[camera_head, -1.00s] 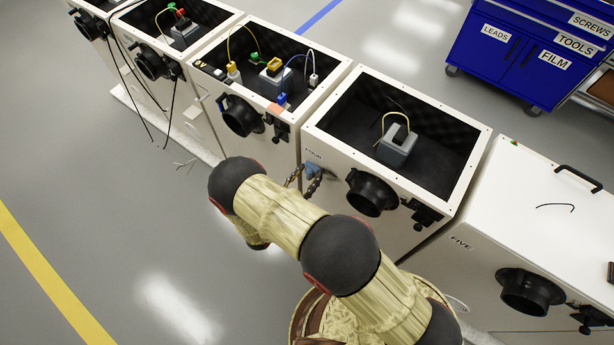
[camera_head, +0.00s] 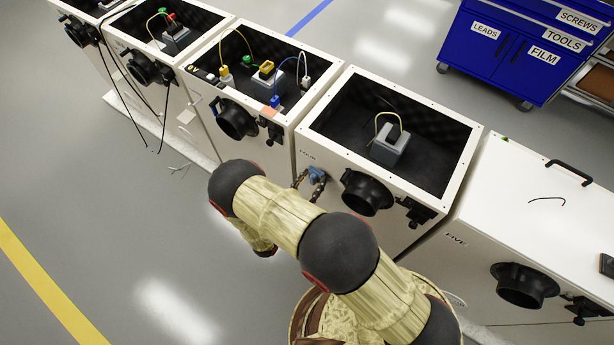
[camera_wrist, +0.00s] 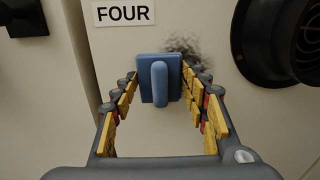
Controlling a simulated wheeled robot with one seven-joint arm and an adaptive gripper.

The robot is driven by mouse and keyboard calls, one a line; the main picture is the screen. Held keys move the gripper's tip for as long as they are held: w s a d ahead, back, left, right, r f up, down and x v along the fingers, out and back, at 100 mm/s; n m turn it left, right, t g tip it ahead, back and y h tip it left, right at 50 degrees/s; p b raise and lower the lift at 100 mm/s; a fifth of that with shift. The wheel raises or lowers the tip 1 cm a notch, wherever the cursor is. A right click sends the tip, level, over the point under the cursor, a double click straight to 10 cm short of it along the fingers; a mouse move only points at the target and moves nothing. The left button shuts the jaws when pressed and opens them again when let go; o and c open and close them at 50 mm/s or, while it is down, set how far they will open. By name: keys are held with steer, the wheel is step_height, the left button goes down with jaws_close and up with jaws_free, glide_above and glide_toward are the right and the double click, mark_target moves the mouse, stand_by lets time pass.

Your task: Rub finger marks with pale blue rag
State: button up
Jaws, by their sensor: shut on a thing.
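My gripper (camera_wrist: 160,88) is shut on a blue square pad with a raised rounded grip (camera_wrist: 147,88), which looks more like a stiff block than a cloth rag. It also shows as a small blue patch in the head view (camera_head: 317,174). The pad is at the white front of cabinet FOUR (camera_wrist: 215,120), right below the FOUR label; I cannot tell whether it touches the panel. A dark grey smudge (camera_wrist: 184,44), likely the finger marks, shows at the pad's upper right; part of it may be hidden behind the pad and finger.
A round black port (camera_head: 367,192) sticks out of the panel to the right of the pad, with a black clamp (camera_head: 418,212) beyond. Cabinet FIVE (camera_head: 540,215) stands at right. More open cabinets run to the left. A blue drawer cart (camera_head: 490,60) stands behind; floor at left is clear.

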mark_target(339, 185)
steer(key=shift+s+d+p, duration=0.25)
steer(key=shift+s+d, duration=0.45)
steer(key=shift+d, duration=0.55)
steer(key=shift+s+d+p, duration=0.3)
steer(key=shift+s+d, duration=0.4)
steer(key=shift+d, duration=0.5)
steer(key=shift+s+d+p, duration=0.25)
steer(key=shift+s+d, duration=0.45)
steer(key=shift+d, duration=0.7)
